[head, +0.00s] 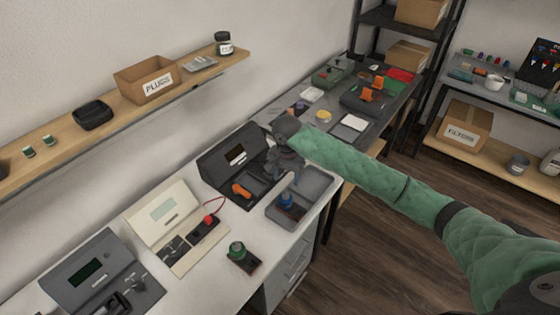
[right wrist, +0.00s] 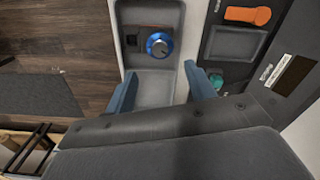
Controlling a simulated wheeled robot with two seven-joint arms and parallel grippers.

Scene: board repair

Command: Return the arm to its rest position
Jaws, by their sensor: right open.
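My right arm, in a green quilted sleeve, reaches in from the lower right of the head view. My right gripper (head: 284,170) is above the bench between a dark open case and a grey tray. In the right wrist view the two blue fingers of my right gripper (right wrist: 162,88) are spread apart with nothing between them. A dark part with a blue knob (right wrist: 158,45) lies in the grey tray (right wrist: 155,90) ahead of the fingers; it also shows in the head view (head: 287,203). My left gripper is not in view.
The dark case (head: 222,172) has an orange-handled item (head: 241,190) in it. A cream instrument (head: 160,215), a grey instrument (head: 88,272) and a green-knobbed part (head: 240,255) stand on the white bench. A wall shelf (head: 60,148) runs above. Wooden floor (head: 350,260) lies open at right.

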